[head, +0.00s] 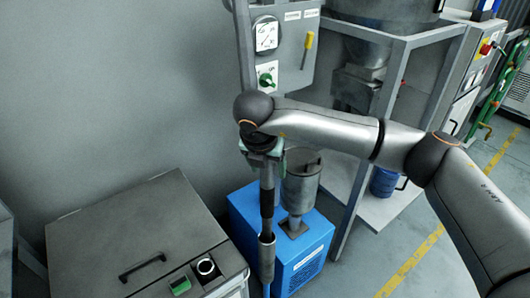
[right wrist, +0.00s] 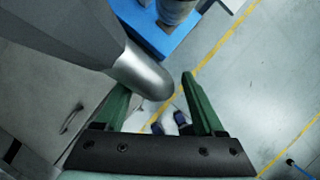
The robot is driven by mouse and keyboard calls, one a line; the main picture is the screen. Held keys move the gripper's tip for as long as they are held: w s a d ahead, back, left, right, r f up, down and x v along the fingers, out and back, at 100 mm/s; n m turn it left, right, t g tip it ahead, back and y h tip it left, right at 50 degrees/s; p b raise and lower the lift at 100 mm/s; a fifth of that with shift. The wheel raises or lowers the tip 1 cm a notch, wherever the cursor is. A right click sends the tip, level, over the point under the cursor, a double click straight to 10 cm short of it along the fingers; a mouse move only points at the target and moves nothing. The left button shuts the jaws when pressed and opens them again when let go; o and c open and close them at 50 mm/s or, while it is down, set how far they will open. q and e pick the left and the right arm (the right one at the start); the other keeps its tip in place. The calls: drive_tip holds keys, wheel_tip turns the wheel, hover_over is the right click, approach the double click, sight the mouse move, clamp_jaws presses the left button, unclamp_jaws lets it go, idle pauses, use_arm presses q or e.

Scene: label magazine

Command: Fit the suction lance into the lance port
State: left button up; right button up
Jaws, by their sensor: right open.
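A slim upright rod, which looks like the suction lance (head: 267,203), stands in front of the blue box, with a dark grip part and its lower part in a grey sleeve (head: 267,240). My right gripper (head: 264,158) is at its top end. In the right wrist view its green fingers (right wrist: 158,108) are spread apart. A grey rounded metal end (right wrist: 148,78) shows near the left finger; I cannot tell what it belongs to or whether it is touched. A round dark opening with a pale rim, likely the lance port (head: 206,267), is on the grey cabinet. My left gripper is out of view.
The grey cabinet (head: 130,225) with a black handle stands at lower left. The blue box (head: 310,245) carries a grey canister (head: 301,180). A control panel (head: 282,50) is on a post behind my arm. A metal frame (head: 355,180) stands to the right, beside open floor.

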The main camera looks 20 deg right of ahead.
drive_tip(key=shift+x, duration=1.6)
clamp_jaws()
drive_tip(key=shift+r, duration=0.1)
drive_tip(key=shift+r+p, duration=1.5)
drive_tip(key=shift+r, duration=1.45)
wheel_tip(320, 180, up, 2)
drive_tip(key=shift+r+p, duration=0.2)
drive_tip(key=shift+p, duration=0.1)
wheel_tip(320, 180, up, 23)
drive_tip(key=shift+f, duration=0.2)
